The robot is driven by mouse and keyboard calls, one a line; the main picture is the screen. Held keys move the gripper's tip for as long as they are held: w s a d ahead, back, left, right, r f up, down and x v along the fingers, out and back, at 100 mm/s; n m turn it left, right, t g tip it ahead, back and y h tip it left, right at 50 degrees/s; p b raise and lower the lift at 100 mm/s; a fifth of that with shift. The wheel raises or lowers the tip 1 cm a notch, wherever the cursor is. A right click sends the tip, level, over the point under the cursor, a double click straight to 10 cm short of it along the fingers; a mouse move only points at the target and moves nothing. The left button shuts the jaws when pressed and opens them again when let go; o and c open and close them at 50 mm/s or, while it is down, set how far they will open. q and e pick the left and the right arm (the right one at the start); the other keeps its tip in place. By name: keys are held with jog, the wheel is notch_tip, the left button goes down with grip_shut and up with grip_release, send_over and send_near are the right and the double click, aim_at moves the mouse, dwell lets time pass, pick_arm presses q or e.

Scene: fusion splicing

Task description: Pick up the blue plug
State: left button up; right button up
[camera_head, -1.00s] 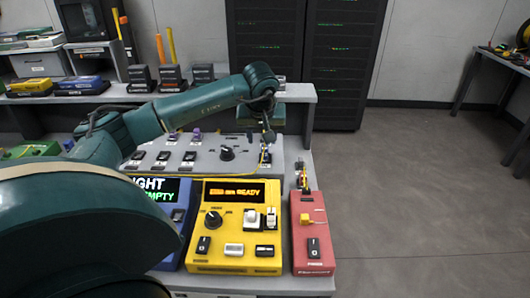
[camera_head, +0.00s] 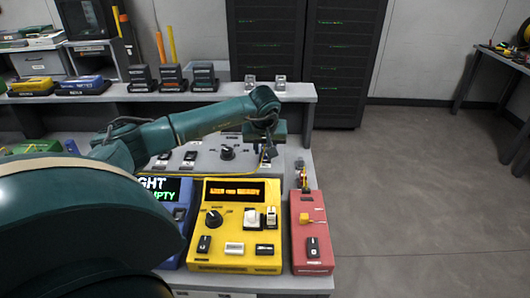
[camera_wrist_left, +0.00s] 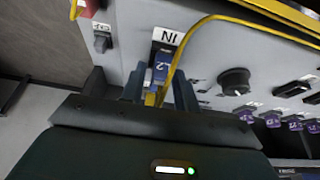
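The blue plug (camera_wrist_left: 160,72), marked "L2", sits at the port labelled IN on the grey panel (camera_wrist_left: 205,55) in the left wrist view. A yellow cable (camera_wrist_left: 172,62) runs up from it. My left gripper (camera_wrist_left: 160,88) has its two fingers apart, one on each side of the plug, with a narrow gap visible. In the head view my left gripper (camera_head: 266,152) is small and dark at the panel's right end, and the plug there is too small to make out. My right gripper is not in view.
A raised shelf (camera_head: 215,95) is behind; open floor is at right.

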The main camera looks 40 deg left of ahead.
aim_at(265, 147)
pick_arm(q)
grip_shut()
jog(key=shift+r, duration=0.15)
notch_tip(265, 147, up, 10)
jog(key=shift+f+b, duration=0.1)
jog(key=shift+b, duration=0.25)
jog(key=shift+c, duration=2)
grip_release()
grip_shut()
